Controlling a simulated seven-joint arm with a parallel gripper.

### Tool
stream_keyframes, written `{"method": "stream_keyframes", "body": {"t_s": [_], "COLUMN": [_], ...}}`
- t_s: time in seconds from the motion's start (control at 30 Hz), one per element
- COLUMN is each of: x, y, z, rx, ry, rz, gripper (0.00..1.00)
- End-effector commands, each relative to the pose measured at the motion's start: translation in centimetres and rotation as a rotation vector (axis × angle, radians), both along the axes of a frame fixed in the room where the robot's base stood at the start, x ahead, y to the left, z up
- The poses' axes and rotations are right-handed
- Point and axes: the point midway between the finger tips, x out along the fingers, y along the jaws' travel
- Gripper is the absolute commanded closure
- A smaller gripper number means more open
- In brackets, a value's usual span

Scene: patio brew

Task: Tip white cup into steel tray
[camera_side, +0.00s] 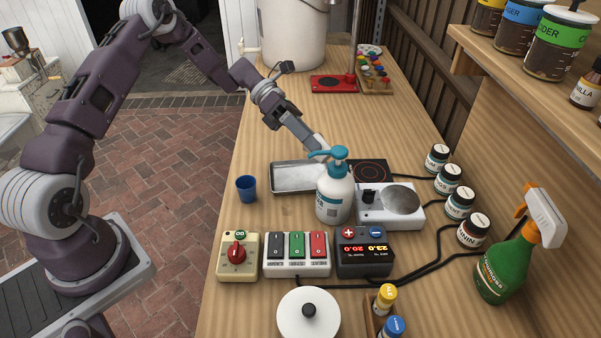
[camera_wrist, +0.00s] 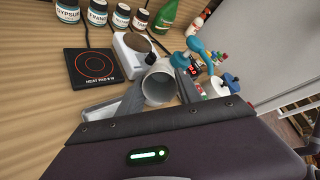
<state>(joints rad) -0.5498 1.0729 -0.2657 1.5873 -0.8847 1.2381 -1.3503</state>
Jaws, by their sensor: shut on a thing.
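The white cup (camera_wrist: 160,88) sits between the two fingers of my gripper (camera_wrist: 158,98) in the wrist view. Its round mouth faces the wrist camera, and its inside looks grey; I cannot tell whether anything is in it. In the side view my gripper (camera_side: 318,148) is low over the back right of the steel tray (camera_side: 283,190), behind the pump bottle. The cup cannot be made out clearly there. The steel tray lies flat on the wooden table, and a bit of its metal shows beside the fingers in the wrist view (camera_wrist: 98,110).
The white pump bottle (camera_side: 334,200) with a blue head stands close in front of my gripper. A black hotplate (camera_side: 368,172) and a white scale (camera_side: 392,206) are to the right. A blue cup (camera_side: 246,189) stands left of the tray. Switch boxes (camera_side: 297,254) line the front.

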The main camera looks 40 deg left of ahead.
Motion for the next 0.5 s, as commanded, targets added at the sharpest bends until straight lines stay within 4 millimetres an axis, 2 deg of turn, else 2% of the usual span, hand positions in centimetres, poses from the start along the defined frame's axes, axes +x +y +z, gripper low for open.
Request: {"method": "stream_keyframes", "body": {"t_s": [0.27, 0.5], "x": [0.0, 0.1], "y": [0.2, 1.2], "z": [0.1, -4.1], "rx": [-0.082, -0.186], "ry": [0.001, 0.001], "rz": [0.002, 0.003], "gripper": [1.0, 1.0]}}
